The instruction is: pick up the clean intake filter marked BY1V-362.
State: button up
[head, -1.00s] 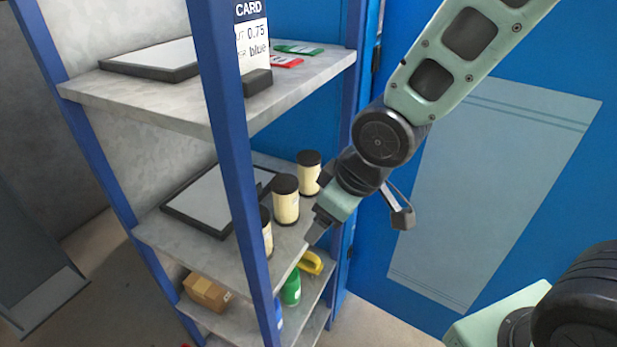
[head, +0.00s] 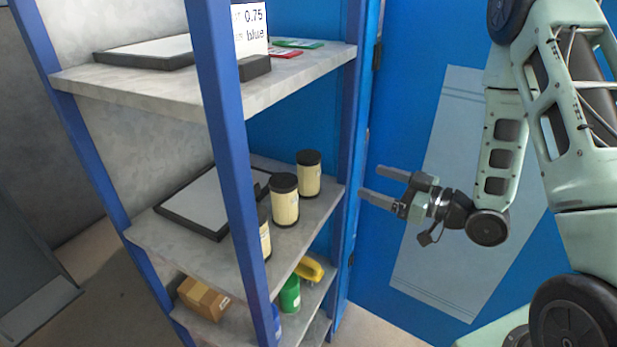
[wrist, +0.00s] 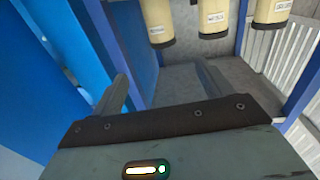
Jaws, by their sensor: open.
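Three cream cylindrical filters with black caps stand in a row on the middle shelf in the head view: the far one (head: 309,178), the middle one (head: 285,206) and the near one (head: 264,242), partly behind the blue post. In the wrist view three filters (wrist: 158,20) (wrist: 214,18) (wrist: 271,12) show at the top edge, cut off. Their labels are too small to read, so I cannot tell which is BY1V-362. My gripper (head: 367,183) is open and empty, right of the shelf, apart from the filters, its fingers toward them. Both fingers show in the wrist view (wrist: 162,78).
A blue post (head: 232,170) stands at the rack's front; another (head: 350,170) stands between my gripper and the filters. A framed panel (head: 195,222) lies on the middle shelf (head: 305,228). Below are a cardboard box (head: 203,298), a green bottle (head: 290,294) and a yellow object (head: 308,268).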

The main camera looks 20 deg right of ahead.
aim_at(320, 163)
jog(key=b+x, duration=0.7)
jog(key=x, duration=0.4)
jog(key=shift+a+r, duration=0.1)
jog(key=shift+r, duration=0.05)
jog(key=p+x, duration=0.1)
jog(key=x, duration=0.4)
jog(key=shift+a+r, duration=0.15)
jog(key=shift+a, duration=0.1)
jog(key=shift+w+a, duration=0.25)
jog(key=shift+w, duration=0.1)
jog(key=c, duration=1.1)
